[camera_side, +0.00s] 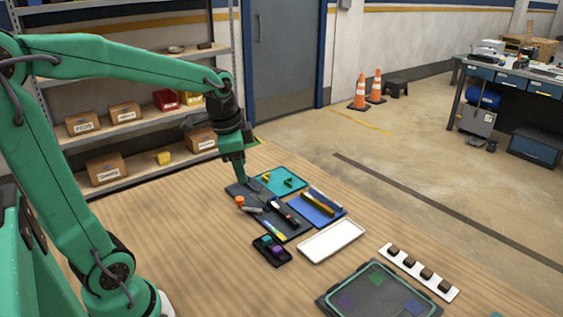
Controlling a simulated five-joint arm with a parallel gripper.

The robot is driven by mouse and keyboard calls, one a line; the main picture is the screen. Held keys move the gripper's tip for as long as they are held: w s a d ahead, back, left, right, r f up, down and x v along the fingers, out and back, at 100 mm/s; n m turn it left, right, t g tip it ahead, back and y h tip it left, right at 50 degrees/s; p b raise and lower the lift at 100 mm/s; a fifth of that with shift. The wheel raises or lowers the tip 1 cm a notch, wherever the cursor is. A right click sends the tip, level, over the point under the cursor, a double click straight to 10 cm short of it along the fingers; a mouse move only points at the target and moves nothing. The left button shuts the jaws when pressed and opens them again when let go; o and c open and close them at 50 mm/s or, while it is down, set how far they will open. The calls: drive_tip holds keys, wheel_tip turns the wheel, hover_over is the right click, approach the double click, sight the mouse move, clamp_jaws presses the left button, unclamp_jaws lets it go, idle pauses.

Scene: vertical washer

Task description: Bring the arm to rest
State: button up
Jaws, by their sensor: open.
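My gripper (243,184) points down at the end of my green arm. It is over the far left end of a dark mat (247,188) on the wooden table. Its fingertips are small in this view, and I see nothing held between them. I cannot tell whether the tips touch the mat. A dark-handled tool (284,212) and a small orange-topped item (240,201) lie on or by the mat, near the gripper. No washer can be made out at this size.
A teal tray (291,174), a blue tray (329,216) with tools and a white tray (319,246) stand right of the mat. A black holder (271,253), a white strip (446,291) with dark blocks and a dark panel (349,302) lie nearer. The table's left front is bare.

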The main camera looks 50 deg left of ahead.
drive_tip(key=s+d+r+n+t, duration=0.2)
drive_tip(key=s+d+n, duration=0.3)
drive_tip(key=s+d, duration=0.3)
drive_tip(key=shift+s+d+r+n+t+h, duration=0.2)
drive_tip(key=shift+s+n+t+h, duration=0.2)
drive_tip(key=shift+s, duration=0.6)
